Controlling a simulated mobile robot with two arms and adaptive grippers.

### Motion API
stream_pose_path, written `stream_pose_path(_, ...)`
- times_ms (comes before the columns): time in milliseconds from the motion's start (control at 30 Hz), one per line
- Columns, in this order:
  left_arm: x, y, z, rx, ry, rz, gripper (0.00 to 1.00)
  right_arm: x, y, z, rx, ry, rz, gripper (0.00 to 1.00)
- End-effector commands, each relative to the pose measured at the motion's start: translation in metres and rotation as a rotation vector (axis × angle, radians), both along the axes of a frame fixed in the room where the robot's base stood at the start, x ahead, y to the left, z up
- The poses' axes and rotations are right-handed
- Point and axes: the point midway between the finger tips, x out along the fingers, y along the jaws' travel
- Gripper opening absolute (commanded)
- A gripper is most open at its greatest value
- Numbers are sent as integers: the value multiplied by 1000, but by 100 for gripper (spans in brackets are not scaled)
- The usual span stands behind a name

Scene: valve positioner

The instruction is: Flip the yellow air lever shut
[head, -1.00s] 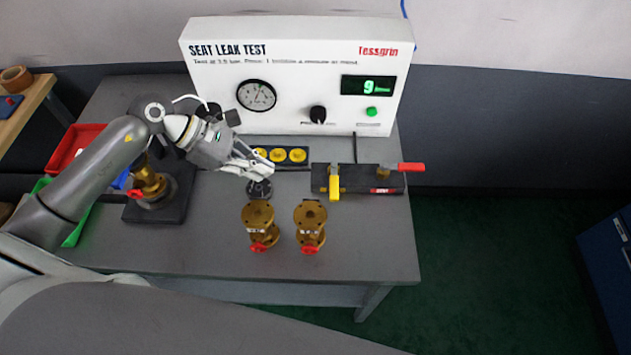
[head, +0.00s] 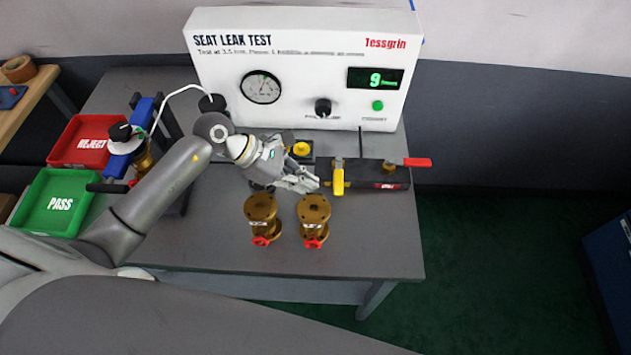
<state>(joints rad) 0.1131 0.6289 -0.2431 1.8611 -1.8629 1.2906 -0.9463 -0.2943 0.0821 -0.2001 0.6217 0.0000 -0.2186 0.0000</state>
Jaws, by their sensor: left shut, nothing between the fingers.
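The yellow air lever (head: 338,180) stands on the left part of the black manifold block (head: 372,175) at the right of the bench. Its handle points toward the front of the bench. My left gripper (head: 316,184) is shut and empty. Its fingertips are just left of the yellow lever; I cannot tell whether they touch it. My right gripper is not in view.
A red lever (head: 417,162) sits at the block's right end. Two brass valves (head: 261,215) (head: 313,215) stand in front of my gripper. The white test panel (head: 300,60) rises behind. Red (head: 92,141) and green (head: 58,198) trays lie at the left.

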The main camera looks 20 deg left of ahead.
Motion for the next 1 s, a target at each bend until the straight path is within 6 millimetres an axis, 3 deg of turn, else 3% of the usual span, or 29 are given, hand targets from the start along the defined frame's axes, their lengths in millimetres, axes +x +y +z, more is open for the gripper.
stream_pose_path(233,7,-23,4,-2,0,1,0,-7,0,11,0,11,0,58)
stream_pose_path(700,8,-27,3,1,-1,7,0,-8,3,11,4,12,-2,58)
stream_pose_path(1000,4,-42,2,2,-4,134,0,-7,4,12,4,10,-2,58)
